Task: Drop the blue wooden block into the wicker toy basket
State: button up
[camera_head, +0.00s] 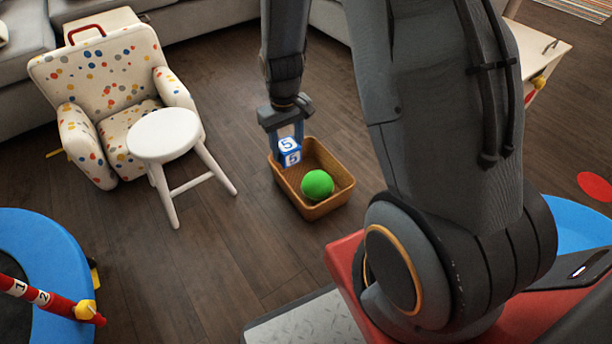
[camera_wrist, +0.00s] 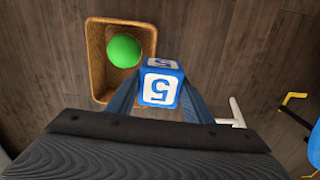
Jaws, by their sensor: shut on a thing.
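The block also shows between the fingers in the wrist view (camera_wrist: 161,84). The wicker toy basket (camera_head: 330,208) stands on the floor and holds a green ball (camera_head: 317,185). In the head view the block overlaps the basket's back left part. In the wrist view the basket (camera_wrist: 95,75) lies up and left of the block, which overlaps its lower right edge. The block's exact height over the basket is hard to tell.
A white stool (camera_head: 164,136) and a dotted armchair (camera_head: 105,95) stand left of the basket. A blue round-edged thing (camera_head: 45,260) with a red numbered bar (camera_head: 45,298) is at the lower left. Bare wooden floor (camera_head: 225,270) surrounds the basket.

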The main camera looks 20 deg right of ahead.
jog(key=w+d+f+n+b, duration=0.2)
jog(key=w+d+f+n, duration=0.2)
jog(key=d+f+n, duration=0.15)
jog(key=w+d+f+n+b, duration=0.3)
jog(key=w+d+f+n, duration=0.1)
jog(key=d, duration=0.3)
jog(key=f+b, duration=0.5)
jog(key=f, duration=0.1)
jog(key=shift+s+f+b, duration=0.2)
jog(key=shift+s+b, duration=0.05)
jog(key=shift+b, duration=0.15)
jog(key=o, duration=1.2)
jog(key=shift+c, duration=0.2)
notch_tip(320, 180, up, 8)
jog(key=p, duration=0.4)
